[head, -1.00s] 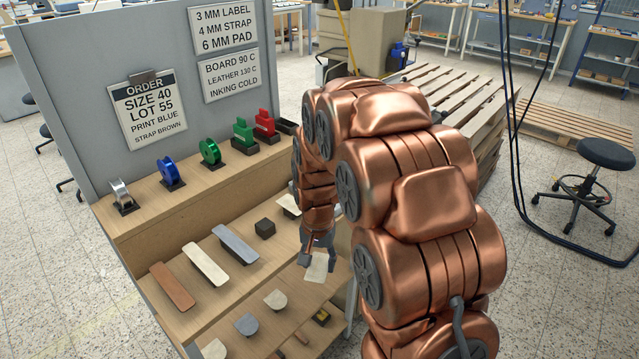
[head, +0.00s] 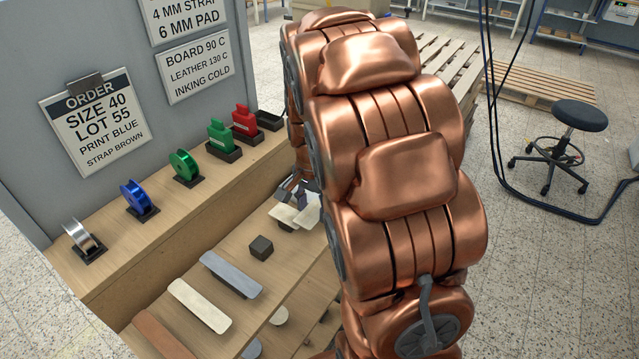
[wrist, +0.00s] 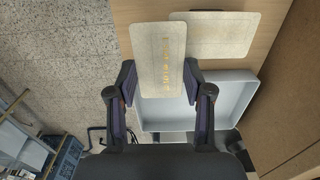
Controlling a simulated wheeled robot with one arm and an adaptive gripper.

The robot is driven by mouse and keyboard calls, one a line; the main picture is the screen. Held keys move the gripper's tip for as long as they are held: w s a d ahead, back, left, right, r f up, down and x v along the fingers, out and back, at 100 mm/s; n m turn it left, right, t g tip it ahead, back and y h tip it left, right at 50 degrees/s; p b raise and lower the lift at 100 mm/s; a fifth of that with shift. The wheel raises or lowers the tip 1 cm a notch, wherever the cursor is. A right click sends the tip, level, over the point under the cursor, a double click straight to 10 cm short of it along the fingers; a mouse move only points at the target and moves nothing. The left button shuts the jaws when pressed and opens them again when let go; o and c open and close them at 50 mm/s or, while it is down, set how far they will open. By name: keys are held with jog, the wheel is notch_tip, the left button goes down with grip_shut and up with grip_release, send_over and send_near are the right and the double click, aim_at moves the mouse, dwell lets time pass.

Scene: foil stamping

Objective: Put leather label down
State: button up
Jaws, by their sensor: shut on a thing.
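My gripper (wrist: 160,88) is shut on a cream leather label (wrist: 158,60) with a line of gold stamped marks. In the wrist view the held label partly overlaps a second cream label (wrist: 228,30), which lies on the wooden worktop. In the head view the held label (head: 308,214) is beside the other label (head: 284,213), near the bench's far end. I cannot tell whether the held label touches the worktop. My gripper (head: 299,189) is partly hidden behind my copper arm there.
A pale shallow tray (wrist: 239,106) is beside and below the held label in the wrist view. A dark block (head: 261,248), a grey strip (head: 231,273) and a cream strip (head: 199,305) lie on the worktop (head: 238,232). Foil reels and stamps line the raised back ledge.

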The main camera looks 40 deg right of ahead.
jog(key=w+d+p, duration=0.1)
jog(key=w+d, duration=0.1)
jog(key=d, duration=0.1)
jog(key=w+d+p, duration=0.1)
jog(key=w+d, duration=0.1)
jog(key=w, duration=0.1)
jog(key=w+d+f+p, duration=0.1)
jog(key=w+d, duration=0.2)
jog(key=shift+w+d, duration=0.15)
jog(key=shift+d, duration=0.2)
jog(key=shift+f+p, duration=1.1)
jog(key=shift+f, duration=0.7)
jog(key=shift+f+b, duration=0.3)
jog(key=shift+o, duration=0.2)
jog(key=shift+f, duration=0.45)
jog(key=o, duration=0.7)
jog(key=shift+f, duration=0.1)
jog(key=shift+o, duration=0.2)
